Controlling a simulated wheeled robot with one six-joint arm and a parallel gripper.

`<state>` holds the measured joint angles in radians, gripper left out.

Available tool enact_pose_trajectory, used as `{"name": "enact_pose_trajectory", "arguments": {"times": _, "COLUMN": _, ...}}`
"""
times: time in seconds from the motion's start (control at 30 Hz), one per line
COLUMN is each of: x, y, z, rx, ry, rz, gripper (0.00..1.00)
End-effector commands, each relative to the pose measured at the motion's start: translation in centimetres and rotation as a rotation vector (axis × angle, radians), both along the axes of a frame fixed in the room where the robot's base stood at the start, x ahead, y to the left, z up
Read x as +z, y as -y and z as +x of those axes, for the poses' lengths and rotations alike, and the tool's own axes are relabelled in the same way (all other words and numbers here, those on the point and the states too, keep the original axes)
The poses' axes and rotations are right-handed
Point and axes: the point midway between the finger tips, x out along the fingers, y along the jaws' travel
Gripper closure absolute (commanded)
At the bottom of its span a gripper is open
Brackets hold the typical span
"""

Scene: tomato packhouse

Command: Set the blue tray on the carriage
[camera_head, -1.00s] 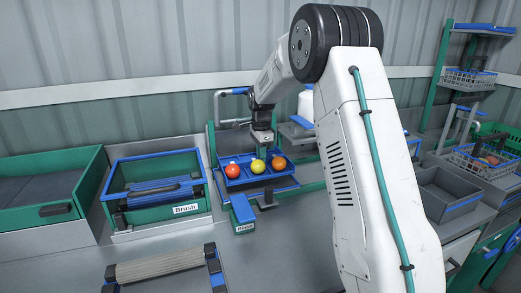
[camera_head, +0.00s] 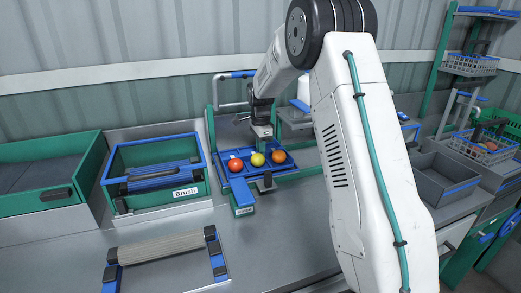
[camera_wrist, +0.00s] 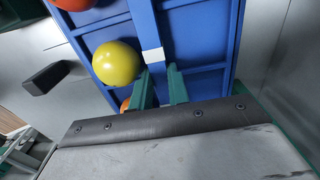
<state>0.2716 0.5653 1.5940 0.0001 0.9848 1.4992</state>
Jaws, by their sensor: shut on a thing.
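The blue tray (camera_head: 252,174) carries a red, a yellow and an orange tomato. It is at the green-framed station at the back, in the middle of the head view. My gripper (camera_head: 263,145) reaches down from above, shut on the tray. In the wrist view my green fingers (camera_wrist: 161,88) close on the blue tray's middle bar (camera_wrist: 144,22), by a white mark. The tray looks roughly level. Its underside is hidden, so I cannot tell whether it touches the station. I cannot clearly pick out the carriage; it may be beneath the tray.
A blue block (camera_head: 242,192) juts forward from the station, close to the tray's front edge. The green Brush bin (camera_head: 158,205) stands left, a roller frame (camera_head: 165,248) in front. A grey open bin (camera_head: 440,180) is at right.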

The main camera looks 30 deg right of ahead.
Motion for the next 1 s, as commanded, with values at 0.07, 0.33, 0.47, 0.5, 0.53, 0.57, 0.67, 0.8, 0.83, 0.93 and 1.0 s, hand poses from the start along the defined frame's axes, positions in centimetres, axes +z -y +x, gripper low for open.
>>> {"name": "enact_pose_trajectory", "arguments": {"times": 0.07, "x": 0.05, "y": 0.0, "z": 0.02, "rx": 0.0, "ry": 0.001, "rz": 0.0, "gripper": 1.0}}
{"name": "enact_pose_trajectory", "arguments": {"times": 0.33, "x": 0.04, "y": 0.0, "z": 0.02, "rx": 0.0, "ry": 0.001, "rz": 0.0, "gripper": 1.0}}
{"name": "enact_pose_trajectory", "arguments": {"times": 0.47, "x": -0.06, "y": 0.0, "z": 0.02, "rx": 0.0, "ry": 0.001, "rz": 0.0, "gripper": 1.0}}
{"name": "enact_pose_trajectory", "arguments": {"times": 0.5, "x": -0.1, "y": 0.0, "z": 0.02, "rx": 0.0, "ry": 0.001, "rz": 0.0, "gripper": 1.0}}
{"name": "enact_pose_trajectory", "arguments": {"times": 0.53, "x": -0.15, "y": 0.0, "z": 0.02, "rx": 0.0, "ry": 0.001, "rz": 0.0, "gripper": 1.0}}
{"name": "enact_pose_trajectory", "arguments": {"times": 0.57, "x": -0.19, "y": 0.01, "z": 0.02, "rx": 0.0, "ry": 0.001, "rz": 0.0, "gripper": 1.0}}
{"name": "enact_pose_trajectory", "arguments": {"times": 0.67, "x": -0.34, "y": 0.02, "z": 0.03, "rx": 0.0, "ry": 0.001, "rz": 0.0, "gripper": 1.0}}
{"name": "enact_pose_trajectory", "arguments": {"times": 0.8, "x": -0.55, "y": 0.02, "z": 0.03, "rx": 0.0, "ry": 0.001, "rz": 0.0, "gripper": 1.0}}
{"name": "enact_pose_trajectory", "arguments": {"times": 0.83, "x": -0.59, "y": 0.02, "z": 0.04, "rx": 0.0, "ry": 0.001, "rz": 0.0, "gripper": 1.0}}
{"name": "enact_pose_trajectory", "arguments": {"times": 0.93, "x": -0.74, "y": 0.02, "z": 0.04, "rx": 0.0, "ry": 0.001, "rz": 0.0, "gripper": 1.0}}
{"name": "enact_pose_trajectory", "arguments": {"times": 1.0, "x": -0.84, "y": 0.02, "z": 0.04, "rx": 0.0, "ry": 0.001, "rz": 0.0, "gripper": 1.0}}
